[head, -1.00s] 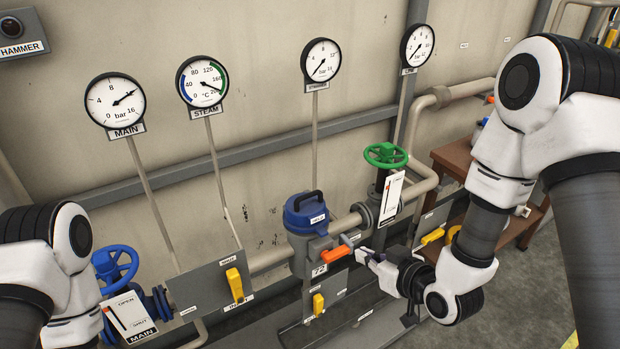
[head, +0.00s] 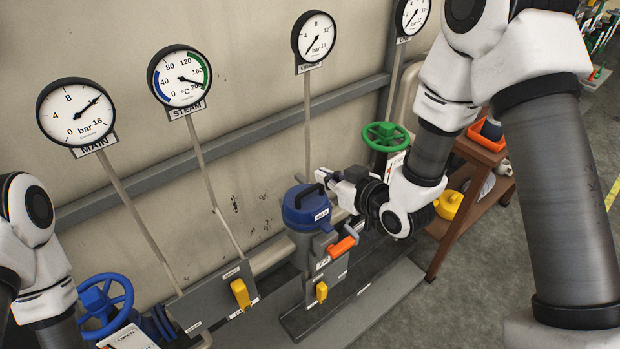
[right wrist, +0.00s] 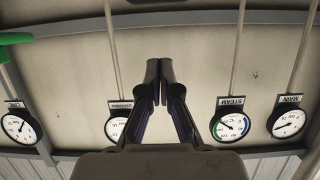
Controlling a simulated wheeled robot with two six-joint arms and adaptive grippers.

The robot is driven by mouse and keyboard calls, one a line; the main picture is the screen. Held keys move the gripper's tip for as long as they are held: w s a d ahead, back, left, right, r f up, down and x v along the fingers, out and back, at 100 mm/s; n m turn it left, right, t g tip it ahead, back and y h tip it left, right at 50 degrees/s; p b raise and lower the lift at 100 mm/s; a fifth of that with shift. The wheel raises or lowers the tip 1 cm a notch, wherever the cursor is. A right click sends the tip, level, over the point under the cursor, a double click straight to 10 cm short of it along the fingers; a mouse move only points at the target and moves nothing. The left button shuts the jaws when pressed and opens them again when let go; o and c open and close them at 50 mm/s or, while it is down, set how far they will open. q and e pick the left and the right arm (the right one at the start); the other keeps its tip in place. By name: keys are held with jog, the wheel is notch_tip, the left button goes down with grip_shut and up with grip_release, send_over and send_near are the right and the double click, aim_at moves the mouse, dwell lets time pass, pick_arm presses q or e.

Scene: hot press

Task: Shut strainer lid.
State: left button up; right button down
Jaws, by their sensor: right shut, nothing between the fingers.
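The strainer has a grey body (head: 305,251) with a blue lid (head: 303,212) on top, carrying a black handle. The lid looks level on the body; I cannot tell whether it is fully seated. An orange-handled lever (head: 341,246) sits at the strainer's front right, below the lid. My right gripper (head: 321,176) is shut and empty, its tips just above the lid's right rear side; contact is unclear. In the right wrist view its closed fingertips (right wrist: 159,68) point at the wall, and the lid is out of sight. My left gripper is outside the head view.
A green handwheel (head: 386,136) stands just behind my right wrist. A blue handwheel (head: 105,305) and a yellow lever (head: 240,293) are at left. Gauges (head: 316,37) hang on the wall. A brown table (head: 468,207) stands at right.

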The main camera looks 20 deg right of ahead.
jog(key=p, duration=0.2)
send_over(311, 191)
jog(key=w, duration=0.3)
jog(key=f, duration=0.1)
jog(key=a+f, duration=0.1)
jog(key=f, duration=0.1)
jog(key=shift+s, duration=0.1)
jog(key=shift+s+d+f+p, duration=0.25)
jog(key=shift+s+f+p, duration=0.1)
jog(key=shift+s+f, duration=0.2)
jog(key=shift+s+d+f+p, duration=0.3)
jog(key=shift+s+f, duration=0.15)
jog(key=shift+s, duration=0.15)
jog(key=shift+s+d+f, duration=0.15)
jog(key=shift+s+f, duration=0.2)
jog(key=shift+w+f, duration=0.1)
jog(key=shift+w, duration=0.05)
